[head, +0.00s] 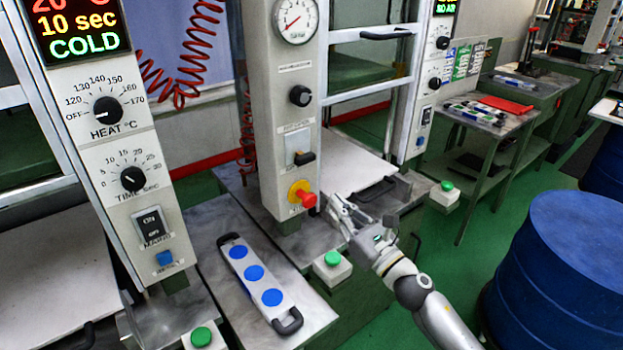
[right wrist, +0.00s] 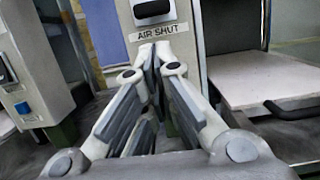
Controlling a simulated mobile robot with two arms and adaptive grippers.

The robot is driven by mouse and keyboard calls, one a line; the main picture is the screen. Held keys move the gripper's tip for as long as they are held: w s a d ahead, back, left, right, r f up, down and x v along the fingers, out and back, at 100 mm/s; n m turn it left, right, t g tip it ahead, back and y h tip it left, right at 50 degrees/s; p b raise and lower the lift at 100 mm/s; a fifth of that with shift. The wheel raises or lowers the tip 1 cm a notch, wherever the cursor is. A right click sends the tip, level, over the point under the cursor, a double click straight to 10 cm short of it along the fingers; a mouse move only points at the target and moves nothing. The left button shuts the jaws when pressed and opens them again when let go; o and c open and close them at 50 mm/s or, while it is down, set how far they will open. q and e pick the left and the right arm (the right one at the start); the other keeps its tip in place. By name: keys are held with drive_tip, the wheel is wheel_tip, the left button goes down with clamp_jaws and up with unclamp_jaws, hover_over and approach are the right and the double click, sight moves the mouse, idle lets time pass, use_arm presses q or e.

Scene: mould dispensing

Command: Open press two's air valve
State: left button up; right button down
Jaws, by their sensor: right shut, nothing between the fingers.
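The press column (head: 283,115) in the middle of the head view carries a gauge, a black knob and a pale valve plate with a black lever (head: 305,158). The lever points to the right. In the right wrist view a black handle (right wrist: 152,10) sits above a label (right wrist: 158,31) reading "AIR SHUT". My right gripper (head: 338,203) is in front of and to the right of the column, below the lever and apart from it. It is shut and empty; its fingertips (right wrist: 155,55) point at the column just below the label. My left gripper is not in view.
A red emergency button (head: 308,200) and a green button (head: 332,258) are close to my right gripper. A mould plate with blue discs (head: 253,270) lies on the bench to the left. A blue drum (head: 565,270) stands at the right.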

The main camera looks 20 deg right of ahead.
sight(310, 159)
drive_tip(key=shift+w, duration=0.1)
drive_tip(key=p+x, duration=0.2)
drive_tip(key=x, duration=0.8)
drive_tip(key=shift+p, duration=0.4)
wheel_tip(310, 159, up, 5)
drive_tip(key=p, duration=0.3)
drive_tip(key=shift+f, duration=0.25)
